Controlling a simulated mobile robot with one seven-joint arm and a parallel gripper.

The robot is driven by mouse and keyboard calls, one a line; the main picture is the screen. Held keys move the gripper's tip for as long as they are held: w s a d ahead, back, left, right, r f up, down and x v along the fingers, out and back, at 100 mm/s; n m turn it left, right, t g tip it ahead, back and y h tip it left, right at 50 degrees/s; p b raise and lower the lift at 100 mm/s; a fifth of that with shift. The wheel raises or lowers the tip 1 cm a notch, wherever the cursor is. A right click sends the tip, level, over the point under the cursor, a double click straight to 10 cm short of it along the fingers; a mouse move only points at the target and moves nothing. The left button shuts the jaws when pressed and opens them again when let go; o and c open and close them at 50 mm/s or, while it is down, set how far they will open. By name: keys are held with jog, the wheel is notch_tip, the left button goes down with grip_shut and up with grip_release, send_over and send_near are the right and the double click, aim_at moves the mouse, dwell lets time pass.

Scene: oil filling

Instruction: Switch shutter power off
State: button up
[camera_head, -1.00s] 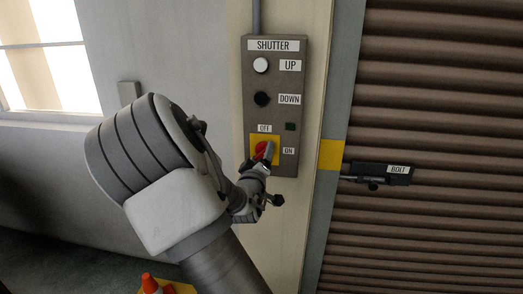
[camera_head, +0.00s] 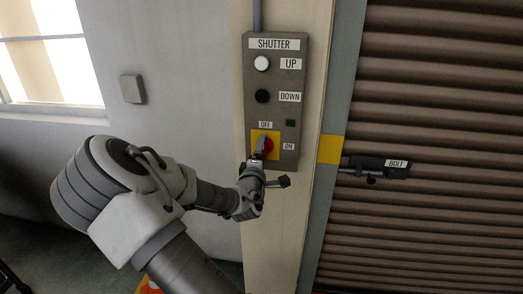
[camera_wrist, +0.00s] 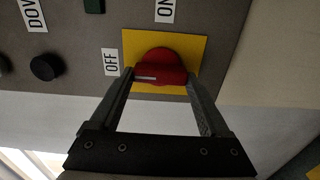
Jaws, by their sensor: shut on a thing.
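The red rotary power switch (camera_head: 268,147) sits on a yellow plate (camera_head: 274,156) low on the grey shutter panel (camera_head: 272,117). The OFF label (camera_head: 265,125) is above it and the ON label (camera_head: 288,146) to its right. My gripper (camera_head: 258,158) reaches it from below left. In the wrist view the red knob (camera_wrist: 160,62) is between the two fingers of my gripper (camera_wrist: 160,76), which is shut on it. A white mark on the knob lies on the side of the OFF label (camera_wrist: 110,62). The fingers partly cover the knob's sides.
The white UP button (camera_head: 262,63), black DOWN button (camera_head: 262,96) and a dark green indicator (camera_head: 290,123) are above the switch. Right of the panel are the bolt (camera_head: 380,167) and the brown slatted shutter (camera_head: 440,90). A grey wall box (camera_head: 133,89) is at left.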

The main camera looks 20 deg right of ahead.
dwell(0.5)
jog(key=o, duration=1.2)
jog(key=shift+p+v, duration=5)
jog(key=shift+v, duration=3.7)
